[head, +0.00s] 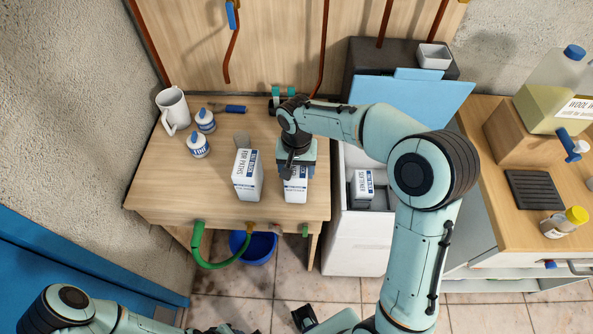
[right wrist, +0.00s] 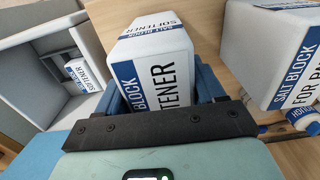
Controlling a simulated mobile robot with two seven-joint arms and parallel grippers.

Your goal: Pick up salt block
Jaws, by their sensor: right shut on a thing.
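My right gripper (head: 297,160) points down over the wooden table and is shut on a white and blue salt block (head: 296,191) labelled softener. In the right wrist view this block (right wrist: 158,62) sits between the blue fingers of the gripper (right wrist: 165,95). It is upright; I cannot tell whether its base touches the table. A similar salt block (head: 247,178), labelled for paths, stands just to its left, apart from it; it is at the right in the wrist view (right wrist: 280,60).
Another softener block (head: 364,184) lies in the open white bin (head: 358,245) right of the table (head: 170,190). Two small white tubs (head: 198,146), a mug (head: 173,110) and a blue-handled tool (head: 235,109) are at the table's back left. The front left is clear.

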